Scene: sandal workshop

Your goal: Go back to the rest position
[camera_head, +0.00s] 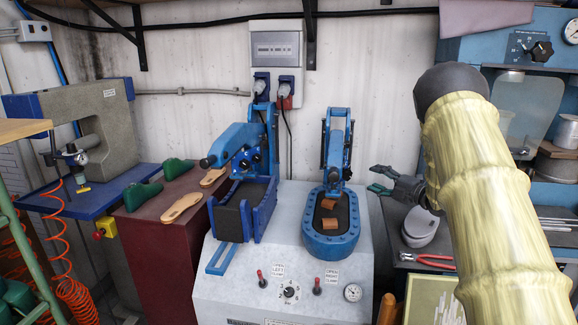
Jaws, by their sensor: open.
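My gripper (381,180) is open, its dark green fingers pointing left with nothing between them. It hangs right of the right blue press, apart from it, in front of the white wall. My arm comes in from the right with a pale yellow sleeve. The right blue press (337,150) has its arm raised over an oval blue tray (330,244). Two small brown-orange pieces lie in that tray. The left blue press (240,145) stands over a dark box-shaped pad (232,217).
A maroon cabinet (165,262) at left bears tan soles (182,207) and green shoe lasts (140,195). The grey control panel (225,283) has switches and a gauge. Red pliers (426,260) and a grey rounded object (420,226) lie below my gripper. A blue machine (488,47) stands behind my arm.

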